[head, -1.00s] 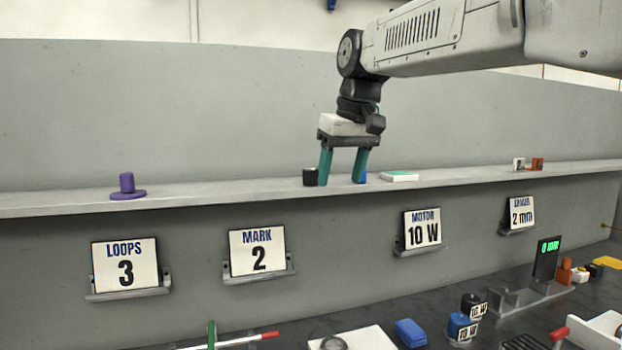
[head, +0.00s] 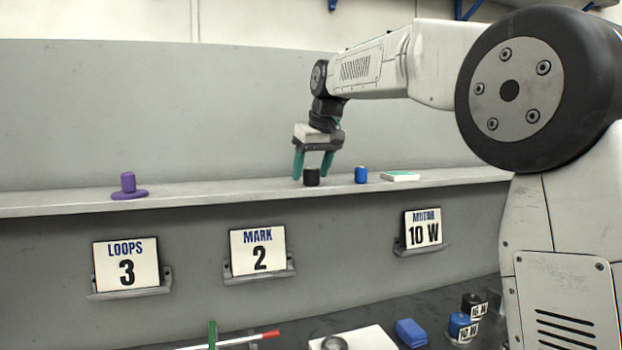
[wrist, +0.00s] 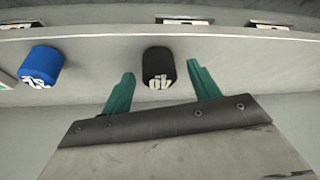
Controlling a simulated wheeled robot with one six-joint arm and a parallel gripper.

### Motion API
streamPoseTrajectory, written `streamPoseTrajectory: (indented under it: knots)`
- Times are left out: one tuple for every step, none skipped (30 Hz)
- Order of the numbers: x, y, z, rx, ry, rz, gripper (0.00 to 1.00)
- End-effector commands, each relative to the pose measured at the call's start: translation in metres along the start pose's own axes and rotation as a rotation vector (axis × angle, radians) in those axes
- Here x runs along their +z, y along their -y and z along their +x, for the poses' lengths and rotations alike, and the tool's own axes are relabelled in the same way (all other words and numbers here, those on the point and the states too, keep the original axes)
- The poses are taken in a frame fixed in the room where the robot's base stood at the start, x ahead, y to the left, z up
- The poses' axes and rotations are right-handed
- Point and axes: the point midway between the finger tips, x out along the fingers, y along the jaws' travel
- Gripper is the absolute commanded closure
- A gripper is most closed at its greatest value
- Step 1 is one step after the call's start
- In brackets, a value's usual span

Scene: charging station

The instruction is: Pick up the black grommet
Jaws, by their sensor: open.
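The black grommet (head: 311,178) is a short black cylinder standing on the grey shelf (head: 225,193). In the wrist view the grommet (wrist: 158,64) shows white lettering on its end and lies between the lines of the two fingers. My gripper (head: 312,172) is open, its teal fingers pointing down at the grommet, one to each side. In the wrist view my gripper (wrist: 160,72) has its fingertips about level with the grommet, with a gap on both sides. Nothing is held.
A blue cylinder (head: 361,175) stands just right of the grommet, also seen in the wrist view (wrist: 40,64). Further right lies a white-and-green flat block (head: 400,176). A purple flanged piece (head: 128,187) sits far left. The shelf between it and the grommet is clear.

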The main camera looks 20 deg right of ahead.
Motion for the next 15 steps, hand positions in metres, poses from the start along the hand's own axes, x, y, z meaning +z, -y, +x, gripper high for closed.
streamPoseTrajectory:
  knots:
    - [0.0001,0.0001,0.0052,0.000,0.000,0.000,0.39]
    - [0.0002,0.0001,0.0074,0.000,0.001,0.000,0.39]
    - [0.0003,0.0001,0.0093,0.000,0.001,0.000,0.39]
    - [0.0003,0.0001,0.0101,0.000,0.000,0.000,0.39]
    - [0.0003,0.0001,0.0105,0.000,0.000,0.000,0.39]
    - [0.0002,0.0001,0.0106,0.000,0.000,0.000,0.39]
    - [0.0002,0.0001,0.0105,0.000,0.000,0.000,0.39]
    - [0.0002,0.0001,0.0104,0.000,0.000,0.000,0.39]
    - [0.0002,0.0001,0.0103,0.000,0.000,0.000,0.39]
    - [0.0001,0.0001,0.0102,0.000,-0.001,0.000,0.39]
    - [0.0001,0.0001,0.0102,0.000,-0.001,0.000,0.47]
    - [0.0001,0.0001,0.0102,0.000,-0.001,0.000,0.59]
    - [0.0001,0.0001,0.0101,0.000,-0.001,0.000,0.67]
    - [0.0001,0.0001,0.0100,0.000,-0.001,0.000,0.75]
    - [0.0001,0.0001,0.0100,0.000,-0.001,0.000,0.86]
